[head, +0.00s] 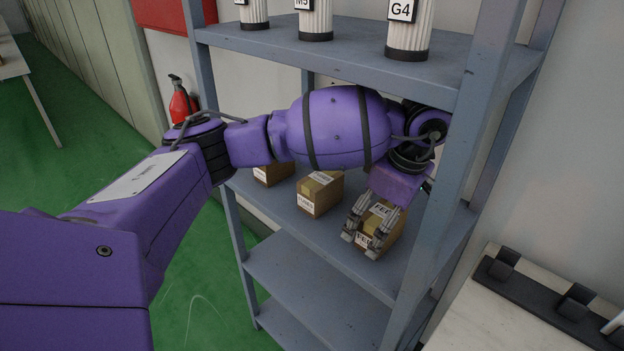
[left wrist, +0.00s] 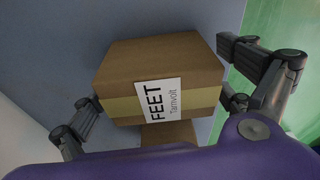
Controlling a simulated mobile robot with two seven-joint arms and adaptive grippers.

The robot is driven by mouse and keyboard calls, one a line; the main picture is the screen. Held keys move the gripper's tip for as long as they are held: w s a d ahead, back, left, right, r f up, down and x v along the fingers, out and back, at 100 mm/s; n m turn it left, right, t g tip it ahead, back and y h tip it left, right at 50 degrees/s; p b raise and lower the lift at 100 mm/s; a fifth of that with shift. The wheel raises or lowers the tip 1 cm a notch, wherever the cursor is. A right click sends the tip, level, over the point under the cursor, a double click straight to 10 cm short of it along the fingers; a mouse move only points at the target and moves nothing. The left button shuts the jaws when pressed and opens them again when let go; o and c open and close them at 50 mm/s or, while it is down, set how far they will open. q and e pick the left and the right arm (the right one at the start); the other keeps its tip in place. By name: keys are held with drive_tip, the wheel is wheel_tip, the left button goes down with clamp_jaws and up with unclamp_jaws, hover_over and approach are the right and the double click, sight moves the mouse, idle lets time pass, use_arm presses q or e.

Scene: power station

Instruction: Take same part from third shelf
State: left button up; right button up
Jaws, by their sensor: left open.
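A cardboard box labelled "FEET" (head: 384,228) sits on the shelf board (head: 336,232) below the top one, at its right end. My left gripper (head: 368,229) is open over this box, with its fingers pointing down at it. In the left wrist view the "FEET" box (left wrist: 160,80) lies between the spread fingers of the left gripper (left wrist: 160,115). A gap shows on the box's upper right side; contact at the lower left cannot be told. Two more boxes, a middle one (head: 320,193) and a left one (head: 272,173), stand on the same board, partly behind my arm. My right gripper is not in view.
The top shelf (head: 340,52) holds white ribbed cylinders, one marked "G4" (head: 408,28), just above my arm. The right front post (head: 447,190) stands close to the gripper. A lower shelf (head: 300,285) looks empty. A white counter (head: 490,315) is at the right.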

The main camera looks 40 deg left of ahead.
sight(325, 180)
use_arm(q)
drive_tip(key=shift+a+r+m+t+y, duration=0.15)
drive_tip(key=shift+a+r+m+y, duration=0.1)
drive_tip(key=shift+a+r+y, duration=0.25)
drive_tip(key=shift+a+r+m+t+y, duration=0.15)
drive_tip(key=shift+a+r+m+y, duration=0.1)
drive_tip(key=shift+a+y, duration=0.45)
drive_tip(key=a, duration=0.8)
drive_tip(key=shift+w+a, duration=0.1)
drive_tip(key=shift+w, duration=0.25)
drive_tip(key=a, duration=0.4)
drive_tip(key=shift+w+a+f, duration=0.15)
drive_tip(key=shift+a+f, duration=0.05)
drive_tip(key=shift+f, duration=0.1)
drive_tip(key=shift+a+f, duration=0.1)
drive_tip(key=shift+f, duration=0.25)
drive_tip(key=c, duration=1.4)
drive_tip(key=shift+c, duration=0.8)
drive_tip(key=shift+r, duration=0.15)
